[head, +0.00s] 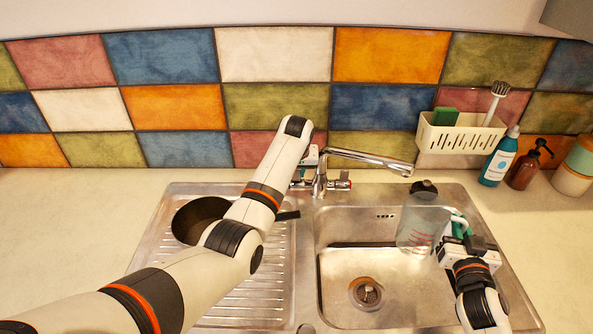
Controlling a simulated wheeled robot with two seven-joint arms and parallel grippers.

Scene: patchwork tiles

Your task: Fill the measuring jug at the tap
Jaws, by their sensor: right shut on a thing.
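The measuring jug (421,232) is clear with red markings and a green handle. It is over the right part of the sink basin, a little in front of the spout's end. My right gripper (457,226) is shut on the jug at its handle side. The chrome tap (370,157) stands behind the basin, its spout pointing right; I see no water running from it. My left gripper (309,158) is at the tap's left side, close to its body. My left wrist mostly hides its fingers, so I cannot tell whether they touch the tap.
The steel sink (335,212) has its drainer on the left, with a dark pan (188,216) partly behind my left arm.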

